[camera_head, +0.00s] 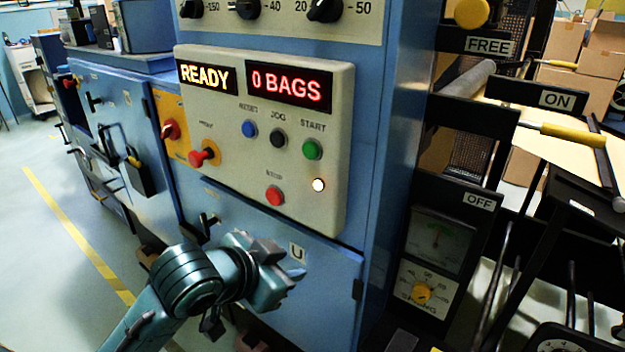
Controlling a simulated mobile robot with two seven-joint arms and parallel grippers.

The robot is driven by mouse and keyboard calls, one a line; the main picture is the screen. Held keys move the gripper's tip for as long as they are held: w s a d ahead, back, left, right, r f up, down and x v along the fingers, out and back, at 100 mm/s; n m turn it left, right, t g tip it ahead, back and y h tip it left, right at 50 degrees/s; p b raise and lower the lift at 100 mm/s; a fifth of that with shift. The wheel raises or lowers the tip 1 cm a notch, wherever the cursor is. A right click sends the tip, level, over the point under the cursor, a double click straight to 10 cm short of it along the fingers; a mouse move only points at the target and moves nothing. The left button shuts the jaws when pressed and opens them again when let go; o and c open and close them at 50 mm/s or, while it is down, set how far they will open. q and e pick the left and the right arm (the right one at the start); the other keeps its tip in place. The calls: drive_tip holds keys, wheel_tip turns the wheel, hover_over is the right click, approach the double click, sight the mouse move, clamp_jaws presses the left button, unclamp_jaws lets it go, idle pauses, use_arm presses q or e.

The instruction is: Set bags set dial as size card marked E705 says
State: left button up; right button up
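Three black dials run along the top edge of the view: a left dial (190,8) near "150", a middle dial (247,8) near "40" and a right dial (325,9) between "20" and "50". Their upper parts and names are cut off, so I cannot tell which is the bags set dial. The counter display (289,84) reads "0 BAGS". No card marked E705 shows. My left gripper (283,262) is low in front of the blue cabinet, below the button panel and well under the dials. Its finger gap is unclear. My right gripper is out of view.
The grey panel (335,150) juts out between gripper and dials, with blue, black, green and red buttons and a "READY" display (207,77). Red knobs (204,157) stick out at its left. A yellow-handled lever (560,133) and a gauge (440,240) stand right.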

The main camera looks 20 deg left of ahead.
use_arm(q)
drive_tip(key=w+r+m+t+h, duration=0.15)
drive_tip(key=w+r, duration=0.25)
drive_tip(key=r, duration=0.7)
drive_tip(key=m+t+h, duration=0.1)
drive_tip(key=m+t, duration=0.4)
approach(318, 4)
drive_tip(key=shift+n, duration=0.25)
drive_tip(key=p+x, duration=0.2)
drive_tip(key=x, duration=0.6)
drive_tip(key=shift+w+d, duration=0.1)
drive_tip(key=shift+w, duration=0.1)
clamp_jaws()
